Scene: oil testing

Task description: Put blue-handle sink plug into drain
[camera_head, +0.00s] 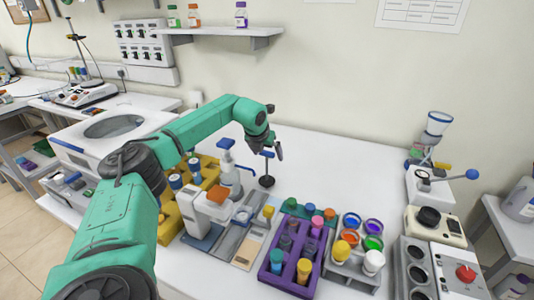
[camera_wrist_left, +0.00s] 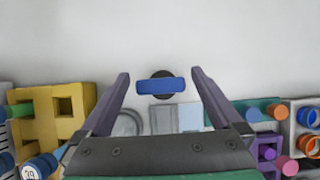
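The blue-handle sink plug (camera_head: 267,154) stands upright on the white table, with a blue crossbar on a thin stem and a round black base (camera_head: 266,182). It also shows in the left wrist view, where its blue bar (camera_wrist_left: 160,87) lies across the gap between the fingers. My left gripper (camera_head: 278,146) is just above and beside the plug in the head view. In the left wrist view its two fingers (camera_wrist_left: 160,74) are spread and empty, with visible gaps on both sides of the bar. My right gripper is out of view. I cannot make out a drain for certain.
A white unit with a round grey top (camera_head: 114,126) stands at left. A yellow rack (camera_head: 168,222), a white dispenser bottle (camera_head: 229,172), a purple rack (camera_head: 270,254) and several coloured jars crowd the front. Instruments (camera_head: 428,220) stand at right. The back table is clear.

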